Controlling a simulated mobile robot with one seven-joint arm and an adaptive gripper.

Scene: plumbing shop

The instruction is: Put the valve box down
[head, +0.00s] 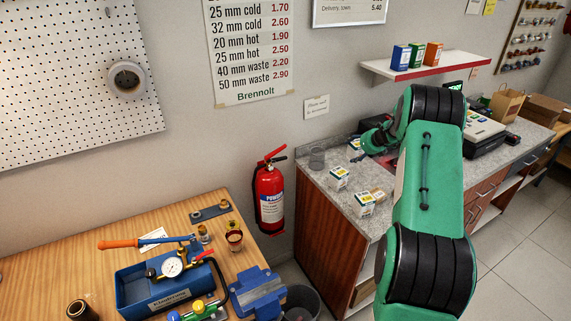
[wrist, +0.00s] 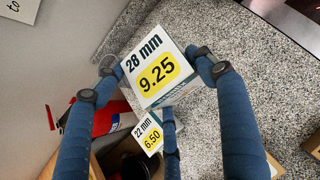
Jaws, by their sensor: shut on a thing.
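The valve box I hold is a white box marked "28 mm 9.25" on a yellow patch (wrist: 152,68). My gripper (wrist: 157,66) has blue fingers closed on both sides of it in the wrist view. The box appears tilted in this view, above the grey speckled counter (wrist: 225,110); I cannot tell whether it touches it. A second white box marked "22 mm 6.50" (wrist: 149,136) shows below it, partly behind a finger. In the head view my green arm reaches over the counter (head: 325,182), and its end is largely hidden.
In the head view, small white and yellow boxes (head: 338,178) (head: 363,204) stand near the counter's front left, with a clear cup (head: 317,157) behind. A fire extinguisher (head: 270,197) hangs left of the counter. A shelf (head: 425,67) with boxes is above. A till (head: 484,127) stands right.

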